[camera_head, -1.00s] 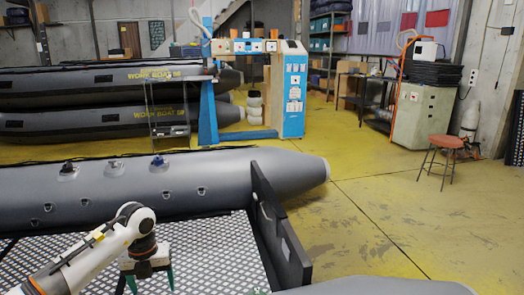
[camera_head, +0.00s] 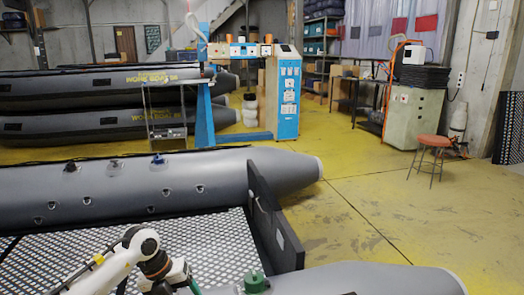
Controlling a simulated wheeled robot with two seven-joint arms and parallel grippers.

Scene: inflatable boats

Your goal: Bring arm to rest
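My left arm (camera_head: 118,262) is white with dark joints and comes in at the bottom left, over the patterned floor of the near boat. Its gripper (camera_head: 194,287) is tilted toward the lower right and cut off by the bottom edge. Only a bit of green finger shows, so I cannot tell whether it is open or holds anything. My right gripper is not in view. A green valve or cap (camera_head: 255,282) stands to the right of the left gripper, with a gap between them in the picture.
The grey boat's far tube (camera_head: 130,190) carries several fittings, and its dark transom (camera_head: 275,225) stands at the right. The near tube (camera_head: 380,280) runs along the bottom. A blue machine (camera_head: 286,95), stacked boats (camera_head: 90,120) and a red stool (camera_head: 434,142) are behind. Yellow floor is clear at right.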

